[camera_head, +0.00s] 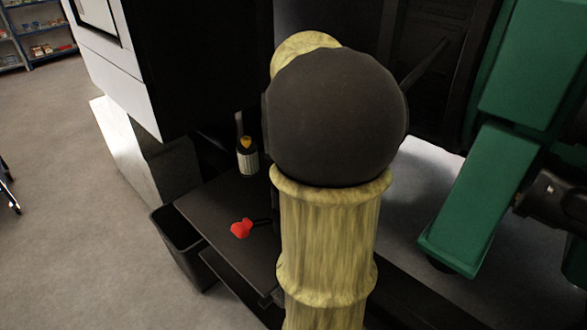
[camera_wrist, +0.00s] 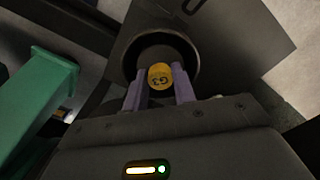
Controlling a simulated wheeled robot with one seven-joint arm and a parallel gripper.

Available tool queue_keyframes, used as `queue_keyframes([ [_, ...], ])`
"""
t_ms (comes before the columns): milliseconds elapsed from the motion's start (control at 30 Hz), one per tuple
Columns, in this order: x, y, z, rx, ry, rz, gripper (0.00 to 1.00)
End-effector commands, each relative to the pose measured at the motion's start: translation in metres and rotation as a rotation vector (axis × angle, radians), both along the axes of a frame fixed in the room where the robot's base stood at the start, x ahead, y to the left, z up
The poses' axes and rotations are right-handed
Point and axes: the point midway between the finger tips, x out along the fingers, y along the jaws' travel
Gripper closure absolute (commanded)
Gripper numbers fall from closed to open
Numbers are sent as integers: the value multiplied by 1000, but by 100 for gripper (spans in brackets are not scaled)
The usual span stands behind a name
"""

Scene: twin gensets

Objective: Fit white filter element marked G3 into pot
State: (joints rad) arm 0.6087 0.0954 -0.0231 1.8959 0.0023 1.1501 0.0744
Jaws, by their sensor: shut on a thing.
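In the wrist view, my gripper (camera_wrist: 159,90) has its two purple fingers closed on the filter element (camera_wrist: 160,77). Only the element's round yellow end, marked G3, shows; its white body is hidden. A dark round pot (camera_wrist: 190,62) with a wide rim lies just beyond the fingers, and the yellow end appears within its outline. I cannot tell how deep the element sits in it. In the head view my own arm hides the gripper, the element and the pot.
A dark table (camera_head: 215,205) carries a red-headed object (camera_head: 241,229) and a dark bottle-like thing (camera_head: 247,158) with a pale label. A dark bin (camera_head: 182,245) stands beside it. A green frame (camera_head: 480,195) is at the right. Open floor (camera_head: 60,190) lies left.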

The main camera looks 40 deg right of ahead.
Motion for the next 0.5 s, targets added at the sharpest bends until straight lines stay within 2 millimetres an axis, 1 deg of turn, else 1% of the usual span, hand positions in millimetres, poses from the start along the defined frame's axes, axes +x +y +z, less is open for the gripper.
queue_keyframes([
  [33, 0, 0, -8, 1, 2, 0, 96],
  [200, 0, 0, -21, 0, 0, 0, 96],
  [333, 0, 0, -25, 0, 0, 0, 96],
  [500, 0, 0, -26, 0, 0, 1, 96],
])
